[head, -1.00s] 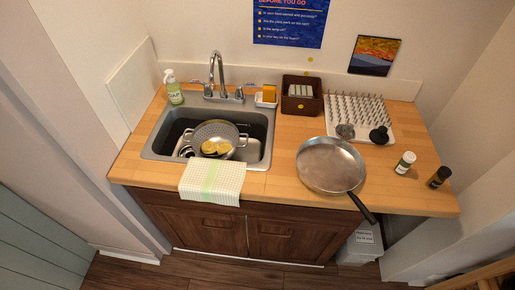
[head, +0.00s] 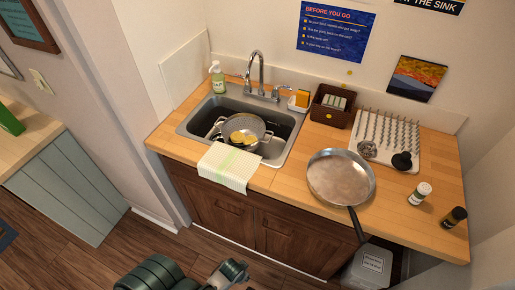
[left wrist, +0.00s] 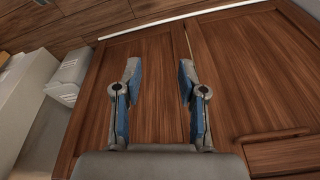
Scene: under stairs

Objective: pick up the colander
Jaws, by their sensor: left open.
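The metal colander (head: 258,125) sits in the sink (head: 201,109) in the head view, with yellow pieces inside it. Its two side handles show, and its lower part is hidden in the basin. My left gripper shows in the left wrist view (left wrist: 157,88), with its two fingers apart and nothing between them. It faces the brown cabinet doors below the counter, well below and apart from the colander. My left arm also shows at the bottom of the head view. My right gripper is in neither view.
A checked towel (head: 229,166) hangs over the sink's front edge. A faucet (head: 261,72) and soap bottle (head: 217,78) stand behind. A frying pan (head: 340,178) is on the counter at right, its handle past the edge. A drying rack (head: 421,148) lies behind it.

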